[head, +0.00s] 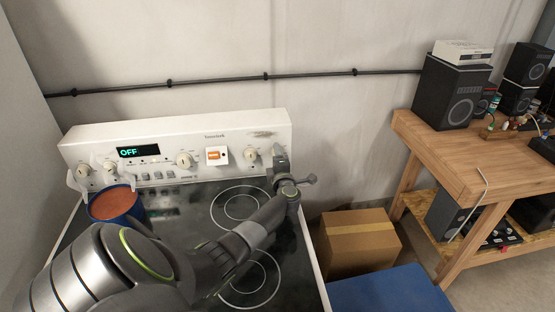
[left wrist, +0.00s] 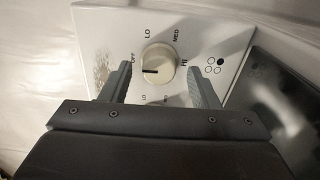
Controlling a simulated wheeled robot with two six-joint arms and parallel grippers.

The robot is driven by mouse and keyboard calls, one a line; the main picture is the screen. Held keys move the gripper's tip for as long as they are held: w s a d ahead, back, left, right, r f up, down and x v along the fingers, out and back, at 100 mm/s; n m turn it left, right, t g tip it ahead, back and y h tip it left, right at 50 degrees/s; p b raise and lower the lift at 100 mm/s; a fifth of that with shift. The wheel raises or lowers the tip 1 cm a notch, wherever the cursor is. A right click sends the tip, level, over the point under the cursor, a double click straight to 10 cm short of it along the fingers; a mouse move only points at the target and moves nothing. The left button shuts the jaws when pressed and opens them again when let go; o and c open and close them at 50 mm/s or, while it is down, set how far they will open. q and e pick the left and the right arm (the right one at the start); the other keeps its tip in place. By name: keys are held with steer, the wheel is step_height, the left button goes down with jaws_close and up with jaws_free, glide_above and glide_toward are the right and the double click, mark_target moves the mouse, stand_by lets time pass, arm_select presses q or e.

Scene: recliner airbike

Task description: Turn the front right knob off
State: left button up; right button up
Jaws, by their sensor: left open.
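The white stove's control panel (head: 215,137) runs along the back in the head view. My left gripper (head: 283,170) is at the panel's right end and hides part of it. In the left wrist view, a cream round knob (left wrist: 159,63) has OFF, LO, MED and HI printed around it. Its dark pointer line points left, close to the OFF side. The open fingers of my left gripper (left wrist: 162,82) lie on either side of the knob, with visible gaps. Another knob (head: 250,154) is just left of the gripper in the head view. My right gripper is not in view.
A blue pot (head: 116,203) with reddish contents stands at the cooktop's left. The panel's display (head: 138,152) reads OFF. A cardboard box (head: 358,244) and blue surface (head: 390,290) lie right of the stove. A wooden workbench (head: 455,165) with speakers stands further right.

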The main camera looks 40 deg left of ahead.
arm_select(q)
steer(key=b+v, duration=0.1)
steer(key=v, duration=1.6)
steer(key=shift+s+d+b, duration=0.1)
steer(key=shift+d+b, duration=0.1)
steer(key=shift+b, duration=0.1)
